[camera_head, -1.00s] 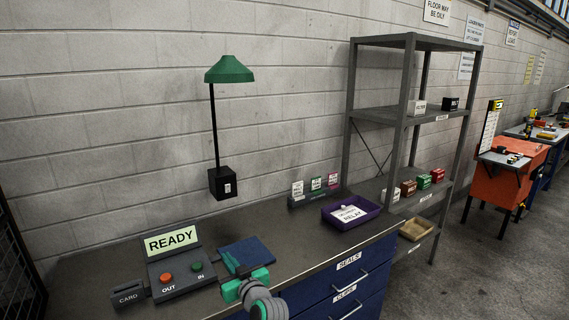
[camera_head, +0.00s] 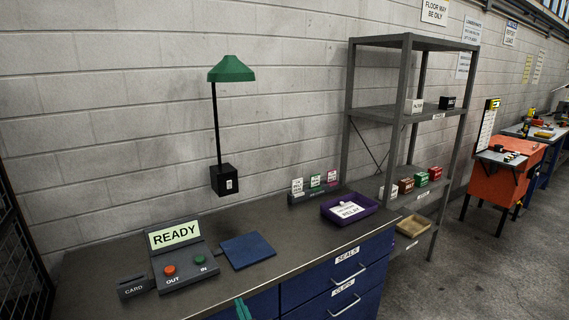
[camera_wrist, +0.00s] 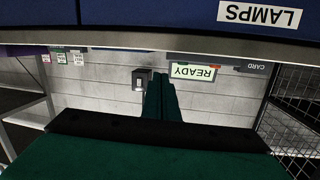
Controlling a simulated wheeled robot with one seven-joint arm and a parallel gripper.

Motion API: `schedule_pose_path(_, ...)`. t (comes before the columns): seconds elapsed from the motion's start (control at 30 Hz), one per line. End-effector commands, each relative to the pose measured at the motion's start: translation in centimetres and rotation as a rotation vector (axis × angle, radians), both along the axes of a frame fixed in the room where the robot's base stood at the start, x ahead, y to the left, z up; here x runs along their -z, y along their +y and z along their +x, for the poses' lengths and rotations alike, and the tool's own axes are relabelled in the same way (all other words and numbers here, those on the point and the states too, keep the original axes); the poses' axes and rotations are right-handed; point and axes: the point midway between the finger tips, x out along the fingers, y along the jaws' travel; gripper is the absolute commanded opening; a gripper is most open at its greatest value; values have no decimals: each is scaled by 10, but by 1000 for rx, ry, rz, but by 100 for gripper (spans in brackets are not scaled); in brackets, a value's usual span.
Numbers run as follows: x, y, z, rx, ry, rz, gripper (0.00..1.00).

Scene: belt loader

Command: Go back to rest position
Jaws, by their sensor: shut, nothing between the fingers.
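My gripper (camera_wrist: 161,80) shows in the wrist view as two green fingers side by side, shut, with nothing between them. In the head view only a small green piece of my gripper (camera_head: 242,309) shows at the bottom edge, in front of the bench's drawer side. The grey bench (camera_head: 297,236) carries a control box (camera_head: 183,256) whose screen reads READY, with a red OUT button and a green IN button. The wrist view is upside down and shows the bench front edge and a LAMPS label above the fingers.
A blue mat (camera_head: 248,251), a purple tray (camera_head: 372,203) labelled RELAY and a card rack (camera_head: 312,193) are on the bench. A shelf unit (camera_head: 405,130) with small boxes is at the right. Open floor lies beyond.

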Motion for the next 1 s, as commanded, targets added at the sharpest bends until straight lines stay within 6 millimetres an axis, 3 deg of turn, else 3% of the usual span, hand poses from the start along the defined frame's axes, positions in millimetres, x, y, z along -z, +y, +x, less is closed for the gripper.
schedule_pose_path(0.03, 20, -6, -17, 23, 16, 6, 0)
schedule_pose_path(0.2, 66, -27, -70, 101, 42, 18, 0)
schedule_pose_path(0.5, 121, -62, -173, 224, 75, 22, 0)
schedule_pose_path(0.77, 142, -88, -268, 311, 92, 7, 0)
schedule_pose_path(1.0, 139, -108, -352, 370, 97, -20, 0)
